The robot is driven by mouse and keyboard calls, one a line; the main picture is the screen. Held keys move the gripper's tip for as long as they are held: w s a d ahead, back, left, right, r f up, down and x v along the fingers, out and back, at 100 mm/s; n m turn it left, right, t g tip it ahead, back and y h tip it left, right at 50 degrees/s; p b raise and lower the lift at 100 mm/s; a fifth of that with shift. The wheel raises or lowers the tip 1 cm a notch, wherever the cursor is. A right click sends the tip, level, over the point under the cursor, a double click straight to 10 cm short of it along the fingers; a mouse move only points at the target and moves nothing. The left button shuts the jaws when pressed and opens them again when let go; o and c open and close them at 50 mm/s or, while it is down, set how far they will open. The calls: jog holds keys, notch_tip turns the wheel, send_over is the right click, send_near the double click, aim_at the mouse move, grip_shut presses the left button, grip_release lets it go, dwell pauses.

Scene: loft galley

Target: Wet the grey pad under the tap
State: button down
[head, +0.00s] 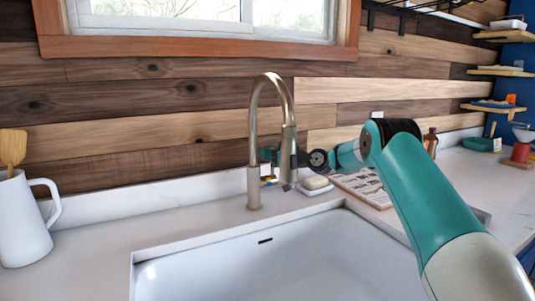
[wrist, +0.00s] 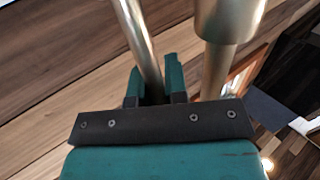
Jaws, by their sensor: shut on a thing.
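The metal tap (head: 254,150) stands upright behind the sink, its spout curving to the right. My gripper (head: 267,155) reaches in from the right, near the gap between the tap's upright tube and its spout. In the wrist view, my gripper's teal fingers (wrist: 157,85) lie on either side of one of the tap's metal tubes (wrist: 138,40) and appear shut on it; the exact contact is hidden. A pale block (head: 316,183) rests on a small dish right of the tap. I cannot tell whether it is the grey pad, and no other grey pad shows clearly.
The white sink basin (head: 270,270) looks empty below the spout. A white jug (head: 20,222) with a wooden utensil stands at the left. A printed board (head: 365,186) lies right of the dish. A brown bottle (head: 431,142) and shelves are farther right. The window wall is close behind the tap.

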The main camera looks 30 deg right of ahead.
jog(key=shift+d+f+m+b, duration=0.25)
jog(key=shift+m+b, duration=0.05)
jog(key=shift+b, duration=0.5)
jog(key=shift+d+r+t+b, duration=0.2)
jog(key=shift+d+t+b, duration=0.05)
jog(key=shift+t+b, duration=0.1)
jog(key=shift+m, duration=0.3)
jog(key=c, duration=1.1)
grip_release()
jog(key=shift+b+v, duration=2.5)
jog(key=shift+v, duration=6.2)
